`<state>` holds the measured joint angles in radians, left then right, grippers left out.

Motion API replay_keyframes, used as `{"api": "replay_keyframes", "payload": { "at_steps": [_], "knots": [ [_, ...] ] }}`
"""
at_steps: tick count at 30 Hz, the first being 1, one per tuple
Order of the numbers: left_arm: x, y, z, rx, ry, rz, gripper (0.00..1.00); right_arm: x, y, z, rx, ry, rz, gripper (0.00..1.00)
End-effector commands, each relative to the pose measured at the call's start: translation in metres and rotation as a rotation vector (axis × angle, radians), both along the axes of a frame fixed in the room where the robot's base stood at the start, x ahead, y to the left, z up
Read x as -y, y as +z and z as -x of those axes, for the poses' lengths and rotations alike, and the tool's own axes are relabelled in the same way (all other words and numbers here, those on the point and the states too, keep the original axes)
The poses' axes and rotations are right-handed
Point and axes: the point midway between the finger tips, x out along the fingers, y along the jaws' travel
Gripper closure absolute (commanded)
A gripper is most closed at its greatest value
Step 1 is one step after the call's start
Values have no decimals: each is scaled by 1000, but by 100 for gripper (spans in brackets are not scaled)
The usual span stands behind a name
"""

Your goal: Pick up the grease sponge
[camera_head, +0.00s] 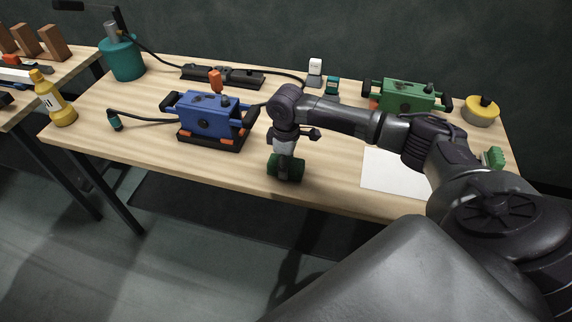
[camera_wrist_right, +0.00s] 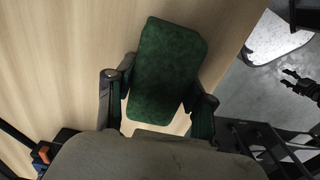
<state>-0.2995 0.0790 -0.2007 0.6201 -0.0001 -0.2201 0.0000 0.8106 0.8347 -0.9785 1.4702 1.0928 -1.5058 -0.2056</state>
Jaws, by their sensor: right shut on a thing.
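The grease sponge is a dark green, rounded block. In the right wrist view the sponge (camera_wrist_right: 165,65) lies between the two fingers, with a broad face toward the camera. My right gripper (camera_wrist_right: 158,98) is shut on it. In the head view the sponge (camera_head: 285,168) shows under the right gripper (camera_head: 286,158), at the front edge of the wooden workbench (camera_head: 240,178). Whether it touches the bench top or hangs just above it, I cannot tell. My left gripper is not in the head view.
A blue machine (camera_head: 208,116) stands left of the right gripper. A white sheet (camera_head: 392,172), a green machine (camera_head: 402,96) and a yellow round container (camera_head: 481,110) are to the right. A yellow bottle (camera_head: 54,98) and a teal canister (camera_head: 122,58) stand at the left.

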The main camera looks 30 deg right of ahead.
Motion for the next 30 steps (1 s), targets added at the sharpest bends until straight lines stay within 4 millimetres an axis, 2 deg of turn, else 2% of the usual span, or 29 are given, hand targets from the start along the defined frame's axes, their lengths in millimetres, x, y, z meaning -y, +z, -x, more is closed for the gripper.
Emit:
{"api": "replay_keyframes", "payload": {
  "at_steps": [5,11,21,25,30],
  "knots": [
    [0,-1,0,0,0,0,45,0,11,-1,4,0,0,81],
    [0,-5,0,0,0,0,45,0,41,-1,4,0,-1,81],
    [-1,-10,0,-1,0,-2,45,30,86,74,0,0,4,82],
    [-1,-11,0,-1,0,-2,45,37,98,93,-1,-2,3,82],
    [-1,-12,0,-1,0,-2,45,42,107,105,1,-1,1,82]
  ]
}}
